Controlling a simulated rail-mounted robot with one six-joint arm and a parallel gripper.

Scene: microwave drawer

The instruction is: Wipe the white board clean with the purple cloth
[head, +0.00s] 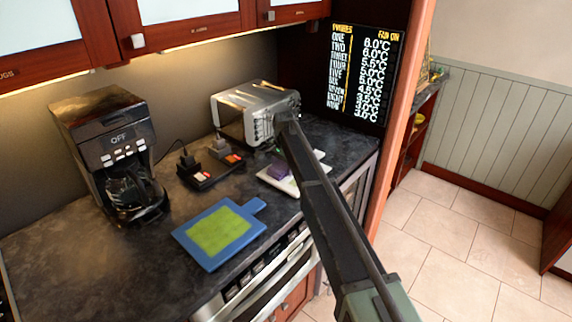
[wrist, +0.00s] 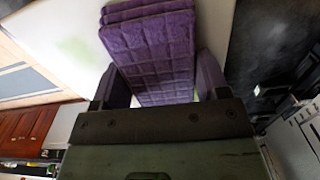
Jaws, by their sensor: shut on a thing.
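The purple cloth (wrist: 150,50) is a folded, quilted pad between the two fingers of my gripper (wrist: 158,88), which is shut on it. The white board (wrist: 55,35) lies beyond the cloth in the wrist view, with a faint green smear left of the cloth. In the head view the white board (head: 276,181) lies on the counter near its front edge, partly hidden by my arm. A bit of the purple cloth (head: 280,168) shows over it. My gripper is mostly hidden there. I cannot tell whether the cloth touches the board.
A blue board with a green top (head: 186,237) lies front left of the white board. A toaster (head: 240,120) stands behind, with a black tray (head: 200,178) of small items to the left. A coffee maker (head: 112,150) is at far left. The front left counter is clear.

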